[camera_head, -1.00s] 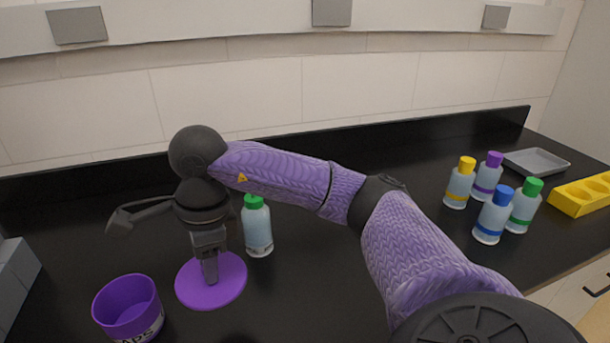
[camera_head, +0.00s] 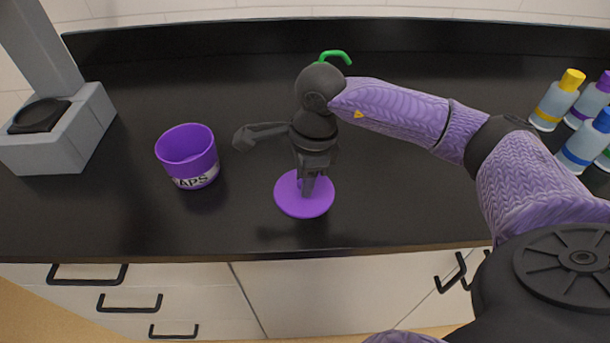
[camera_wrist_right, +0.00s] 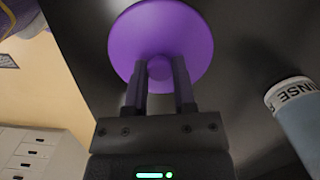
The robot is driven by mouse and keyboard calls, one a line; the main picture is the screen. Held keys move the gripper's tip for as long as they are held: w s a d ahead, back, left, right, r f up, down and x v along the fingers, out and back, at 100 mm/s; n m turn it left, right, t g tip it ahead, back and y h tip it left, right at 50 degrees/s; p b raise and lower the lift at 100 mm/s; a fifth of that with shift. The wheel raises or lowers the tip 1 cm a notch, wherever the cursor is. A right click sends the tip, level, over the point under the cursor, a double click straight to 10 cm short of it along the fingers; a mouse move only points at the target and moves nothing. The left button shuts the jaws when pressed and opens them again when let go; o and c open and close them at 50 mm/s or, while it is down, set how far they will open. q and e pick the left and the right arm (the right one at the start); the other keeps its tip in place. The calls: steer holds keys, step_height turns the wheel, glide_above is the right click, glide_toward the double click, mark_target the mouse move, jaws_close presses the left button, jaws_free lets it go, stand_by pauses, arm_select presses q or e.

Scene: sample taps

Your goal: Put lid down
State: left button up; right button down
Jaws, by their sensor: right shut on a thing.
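The purple lid (camera_head: 290,203) is a flat round disc with a small knob. My right gripper (camera_head: 307,188) points down and is shut on that knob. The lid is held about level over the bare counter, to the right of the purple pot; I cannot tell whether it touches the counter. In the right wrist view the lid (camera_wrist_right: 190,35) fills the top middle, with the fingers (camera_wrist_right: 159,72) on its knob. The purple pot (camera_head: 188,158), with a label reading "APS" in part, stands open on the counter. My left gripper is not in view.
A grey stand (camera_head: 70,130) is at the left. A green curved piece (camera_head: 335,56) shows behind my right wrist. Several colour-capped bottles (camera_head: 557,100) stand at the right. The counter between pot and stand is clear.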

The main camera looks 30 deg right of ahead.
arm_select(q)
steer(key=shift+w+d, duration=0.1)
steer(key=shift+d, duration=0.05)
arm_select(e)
steer(key=shift+c, duration=2.2)
jaws_free()
steer(key=shift+r, duration=0.2)
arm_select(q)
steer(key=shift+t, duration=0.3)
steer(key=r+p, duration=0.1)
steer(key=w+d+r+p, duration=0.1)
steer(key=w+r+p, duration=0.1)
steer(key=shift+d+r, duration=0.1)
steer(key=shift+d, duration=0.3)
arm_select(e)
step_height(320, 180, up, 12)
steer(key=d, duration=0.1)
steer(key=shift+s+d+f, duration=0.15)
steer(key=shift+s+d, duration=0.05)
steer(key=shift+s, duration=0.05)
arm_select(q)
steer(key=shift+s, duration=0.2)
